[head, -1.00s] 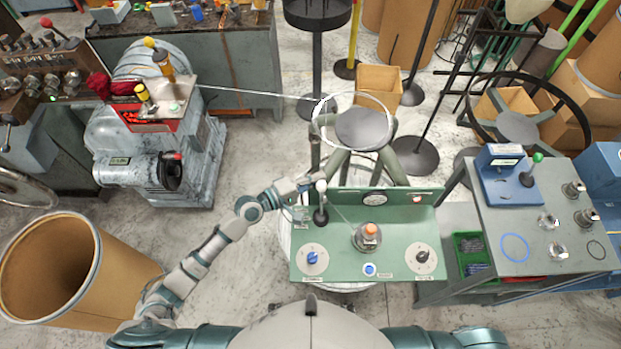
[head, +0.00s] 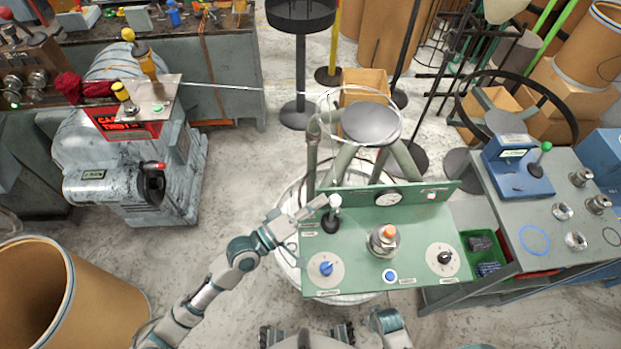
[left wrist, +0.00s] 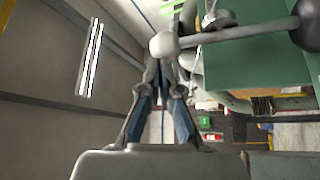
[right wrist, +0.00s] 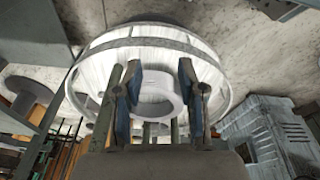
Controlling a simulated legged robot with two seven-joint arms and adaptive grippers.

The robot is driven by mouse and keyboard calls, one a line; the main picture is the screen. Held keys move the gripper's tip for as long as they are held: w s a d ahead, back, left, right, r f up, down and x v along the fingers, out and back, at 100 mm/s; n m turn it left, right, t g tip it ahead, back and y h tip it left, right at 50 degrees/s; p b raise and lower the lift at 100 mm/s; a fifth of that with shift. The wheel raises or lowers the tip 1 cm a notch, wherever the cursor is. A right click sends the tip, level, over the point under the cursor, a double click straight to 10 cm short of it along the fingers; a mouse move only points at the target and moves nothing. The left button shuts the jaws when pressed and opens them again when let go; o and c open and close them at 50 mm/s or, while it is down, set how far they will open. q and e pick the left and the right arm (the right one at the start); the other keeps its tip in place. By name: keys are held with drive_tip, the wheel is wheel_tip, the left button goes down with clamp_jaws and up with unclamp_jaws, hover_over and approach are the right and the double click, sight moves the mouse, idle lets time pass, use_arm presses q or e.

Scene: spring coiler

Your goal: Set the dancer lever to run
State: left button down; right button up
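The green panel (head: 345,260) stands at the centre of the head view. The dancer lever (head: 334,202), with a pale knob over a black boot, rises at its left rear, roughly upright. My left gripper (head: 322,206) reaches it from the left. In the left wrist view the knob (left wrist: 165,45) sits at the converging fingertips of my left gripper (left wrist: 163,66), which look closed on it; the stem runs right to the black boot (left wrist: 306,24). My right gripper (right wrist: 153,68) is open and empty in its wrist view. Writing beside the lever is too small to read.
The panel also bears a blue knob (head: 326,268), a black knob (head: 444,258), an orange-topped button (head: 388,233) and a gauge (head: 388,198). A grey table (head: 500,225) stands right. A cardboard drum (head: 105,305) stands left. A wire (head: 225,87) crosses behind.

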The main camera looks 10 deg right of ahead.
drive_tip(key=shift+r, duration=0.75)
drive_tip(key=shift+w+a+r, duration=0.1)
drive_tip(key=shift+a, duration=0.45)
drive_tip(key=shift+d, duration=0.2)
